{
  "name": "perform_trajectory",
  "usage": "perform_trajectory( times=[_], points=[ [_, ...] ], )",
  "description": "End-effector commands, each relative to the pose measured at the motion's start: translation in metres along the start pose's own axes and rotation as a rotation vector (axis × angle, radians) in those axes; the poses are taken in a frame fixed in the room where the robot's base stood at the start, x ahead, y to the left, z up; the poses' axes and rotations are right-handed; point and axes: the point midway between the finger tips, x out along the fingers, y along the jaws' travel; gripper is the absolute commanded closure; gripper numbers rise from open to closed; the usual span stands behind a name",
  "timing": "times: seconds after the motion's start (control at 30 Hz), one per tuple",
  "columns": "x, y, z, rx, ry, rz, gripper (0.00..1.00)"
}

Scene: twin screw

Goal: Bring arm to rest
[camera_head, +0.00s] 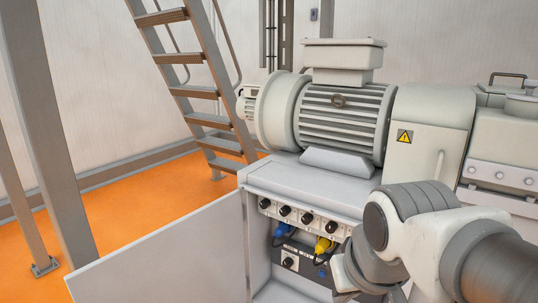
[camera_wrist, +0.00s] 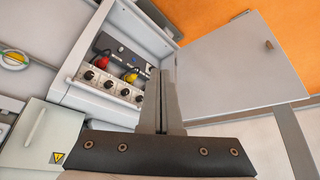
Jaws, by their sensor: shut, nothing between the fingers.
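My gripper (camera_wrist: 163,73) shows in the wrist view with its two grey fingers together and nothing between them. It points toward the open control cabinet (camera_head: 258,262) under the motor. The cabinet also shows in the wrist view (camera_wrist: 108,113), with its black knobs to the left of the fingertips. In the head view my arm is at the lower right, in front of the cabinet's right part, and my fingers cannot be made out there. Whether the fingers touch the cabinet cannot be told.
The cabinet door (camera_head: 165,258) stands open to the left. Inside are a blue plug (camera_head: 282,230), a yellow plug (camera_head: 323,245) and a red plug (camera_wrist: 104,67). A large motor (camera_head: 340,115) sits above. Metal stairs (camera_head: 200,92) stand behind. Orange floor at left is mostly clear.

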Motion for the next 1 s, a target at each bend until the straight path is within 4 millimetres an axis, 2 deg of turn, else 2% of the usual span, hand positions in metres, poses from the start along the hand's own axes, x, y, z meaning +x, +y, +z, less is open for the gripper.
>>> perform_trajectory(
  times=[0.03,0.2,0.8,1.0],
  points=[
    [-0.004,0.008,0.013,0.032,0.008,0.009,1.00],
    [-0.009,0.024,0.053,0.118,0.018,0.031,1.00],
    [-0.146,0.027,-0.019,0.115,0.014,0.028,1.00],
    [-0.180,0.028,-0.037,0.114,0.014,0.028,1.00]
  ],
)
